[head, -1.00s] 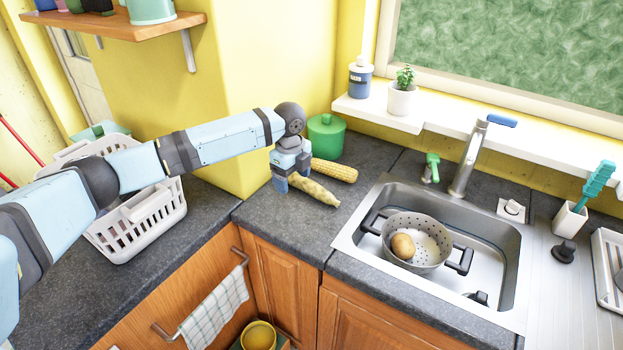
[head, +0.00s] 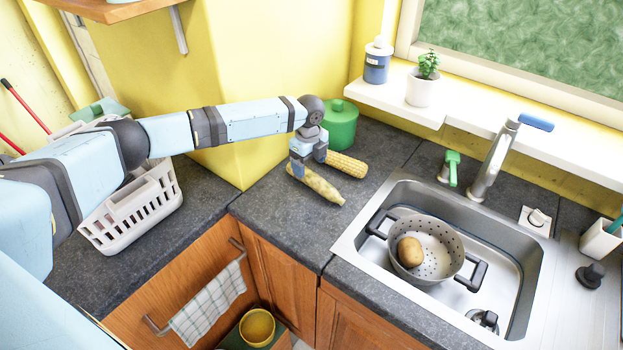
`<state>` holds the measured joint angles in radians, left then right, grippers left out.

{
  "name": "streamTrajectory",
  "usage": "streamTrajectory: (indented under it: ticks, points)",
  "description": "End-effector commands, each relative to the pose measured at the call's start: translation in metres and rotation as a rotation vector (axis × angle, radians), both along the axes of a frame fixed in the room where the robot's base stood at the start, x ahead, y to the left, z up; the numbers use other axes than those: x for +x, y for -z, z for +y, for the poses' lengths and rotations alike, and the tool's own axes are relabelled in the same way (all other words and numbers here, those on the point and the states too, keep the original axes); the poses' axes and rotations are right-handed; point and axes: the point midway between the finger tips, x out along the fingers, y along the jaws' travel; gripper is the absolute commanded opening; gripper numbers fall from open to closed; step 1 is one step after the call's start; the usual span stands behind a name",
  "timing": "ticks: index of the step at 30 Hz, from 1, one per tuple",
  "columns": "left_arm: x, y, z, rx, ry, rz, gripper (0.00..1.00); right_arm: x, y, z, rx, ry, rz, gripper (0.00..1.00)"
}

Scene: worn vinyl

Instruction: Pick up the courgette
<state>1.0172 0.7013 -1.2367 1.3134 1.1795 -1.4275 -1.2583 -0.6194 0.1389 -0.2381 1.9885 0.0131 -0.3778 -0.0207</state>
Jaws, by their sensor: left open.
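The courgette (head: 318,187) is a pale yellow-green, mottled, long vegetable. It lies on the dark worktop in the corner, left of the sink. My left gripper (head: 307,163) is open at the courgette's far left end, with one finger overlapping that end in the picture. Its other finger is on the far side, toward the corn cob (head: 348,165). No grip on the courgette shows, and I cannot tell whether the finger touches it. My right gripper is out of view.
A green lidded pot (head: 340,128) stands close behind the gripper. The corn cob lies just behind the courgette. A sink (head: 513,262) at right holds a grey colander (head: 437,233) with a potato. A white basket (head: 130,212) stands at left. The worktop before the courgette is clear.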

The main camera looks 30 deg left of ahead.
Motion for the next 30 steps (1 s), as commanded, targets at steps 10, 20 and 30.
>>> streamTrajectory:
  ticks: [10,20,30]
  points:
    - [-0.002,0.04,-0.007,0.002,-0.001,0.003,0.76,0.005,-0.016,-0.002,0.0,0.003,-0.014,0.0]
    - [-0.001,0.056,-0.007,0.001,0.0,0.001,0.76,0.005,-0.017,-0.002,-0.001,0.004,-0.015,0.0]
    - [-0.001,0.055,-0.007,0.001,-0.001,0.0,0.16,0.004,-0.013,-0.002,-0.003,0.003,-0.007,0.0]
